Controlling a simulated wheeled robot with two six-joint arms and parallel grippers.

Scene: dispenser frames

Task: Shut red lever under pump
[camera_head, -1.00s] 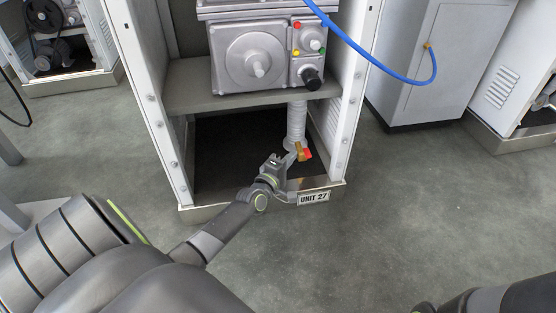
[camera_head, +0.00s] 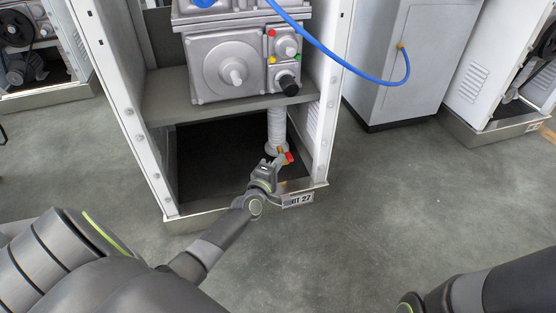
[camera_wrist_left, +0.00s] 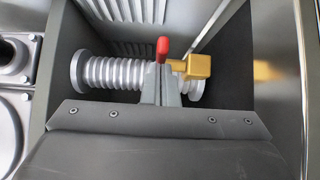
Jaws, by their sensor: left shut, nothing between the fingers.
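The red lever (camera_head: 289,158) sits on a brass valve at the foot of a ribbed grey pipe (camera_head: 277,128) under the grey pump (camera_head: 228,68). In the left wrist view the red lever tip (camera_wrist_left: 162,48) shows just beyond my left gripper (camera_wrist_left: 161,84), beside the brass valve (camera_wrist_left: 197,66). My left gripper also shows in the head view (camera_head: 276,164), low in the cabinet opening close to the lever. Its fingers are shut with nothing between them. They hide part of the lever, and I cannot tell whether they touch it. My right gripper is out of view.
The cabinet's white side posts (camera_head: 120,108) and the shelf (camera_head: 163,95) bound the opening. A label plate (camera_head: 298,199) is at the front sill. A blue hose (camera_head: 340,58) runs to a grey cabinet (camera_head: 425,55) at the right. Floor in front is clear.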

